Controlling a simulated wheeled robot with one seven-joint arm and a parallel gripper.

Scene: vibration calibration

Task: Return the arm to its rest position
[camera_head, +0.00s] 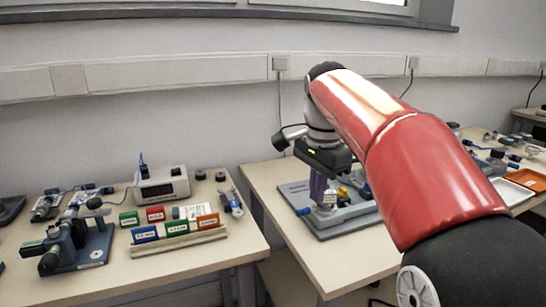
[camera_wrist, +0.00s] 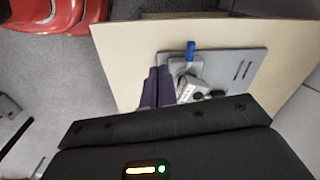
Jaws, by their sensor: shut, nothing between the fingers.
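My red arm reaches from the lower right of the head view to the right-hand bench. My gripper (camera_head: 317,200) points down over a grey base plate (camera_head: 332,231) with a device on it. Its purple fingers are together and empty. They also show side by side in the wrist view (camera_wrist: 159,75), beside the grey plate (camera_wrist: 252,62) and its blue knob (camera_wrist: 191,49). The fingers hide part of the device, and I cannot tell how far above it they are.
The left bench (camera_head: 210,262) holds a blue-grey fixture (camera_head: 75,243), a meter (camera_head: 162,186) and several coloured labelled blocks (camera_head: 180,228). A gap separates it from the right bench (camera_head: 352,265). Orange-lined trays (camera_head: 526,179) lie further right. A wall stands behind.

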